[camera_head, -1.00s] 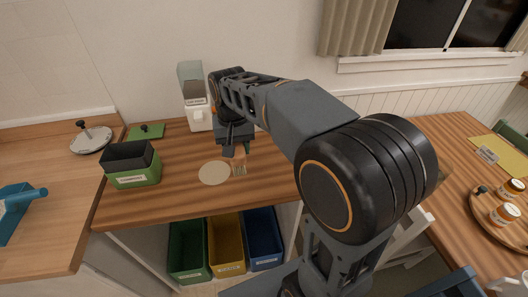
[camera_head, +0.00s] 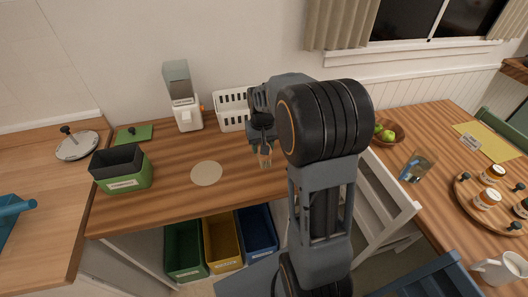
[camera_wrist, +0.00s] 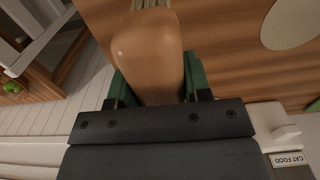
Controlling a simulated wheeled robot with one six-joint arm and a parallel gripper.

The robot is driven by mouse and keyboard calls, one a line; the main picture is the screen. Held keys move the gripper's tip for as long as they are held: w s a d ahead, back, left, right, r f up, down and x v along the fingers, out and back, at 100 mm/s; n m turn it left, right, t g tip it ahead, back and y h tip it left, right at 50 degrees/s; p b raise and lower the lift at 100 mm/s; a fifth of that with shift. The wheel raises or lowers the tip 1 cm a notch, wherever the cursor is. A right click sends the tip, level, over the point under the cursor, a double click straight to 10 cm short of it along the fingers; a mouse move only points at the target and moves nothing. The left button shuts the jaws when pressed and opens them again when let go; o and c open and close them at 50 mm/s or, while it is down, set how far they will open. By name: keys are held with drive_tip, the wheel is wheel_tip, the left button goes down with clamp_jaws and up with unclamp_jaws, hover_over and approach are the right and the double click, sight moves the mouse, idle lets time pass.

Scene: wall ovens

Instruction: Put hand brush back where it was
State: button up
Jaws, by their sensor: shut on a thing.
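The hand brush has a rounded wooden handle (camera_wrist: 148,60) and pale bristles, which show at the top edge of the wrist view. My gripper (camera_wrist: 158,78) is shut on the handle, with a green finger on each side. In the head view my gripper (camera_head: 262,142) is over the right part of the wooden counter (camera_head: 165,205), with the small hand brush (camera_head: 266,160) hanging below it. A pale round disc (camera_head: 207,173) lies on the counter to its left. Whether the bristles touch the counter is hard to tell.
A white basket (camera_head: 231,97) and a cat food dispenser (camera_head: 185,112) stand behind. A green-black box (camera_head: 122,170) is at left. Below are green, yellow and blue bins (camera_head: 257,232). At right are a white chair (camera_head: 388,205) and a table with an apple bowl (camera_head: 398,128).

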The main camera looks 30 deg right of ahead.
drive_tip(key=shift+d+f, duration=0.3)
wheel_tip(320, 180, down, 2)
drive_tip(key=shift+w+d+f, duration=0.1)
drive_tip(key=shift+d+f, duration=0.05)
drive_tip(key=shift+f, duration=0.55)
drive_tip(key=shift+f, duration=0.1)
drive_tip(key=shift+f, duration=0.15)
drive_tip(key=o, duration=1)
drive_tip(key=shift+c, duration=0.2)
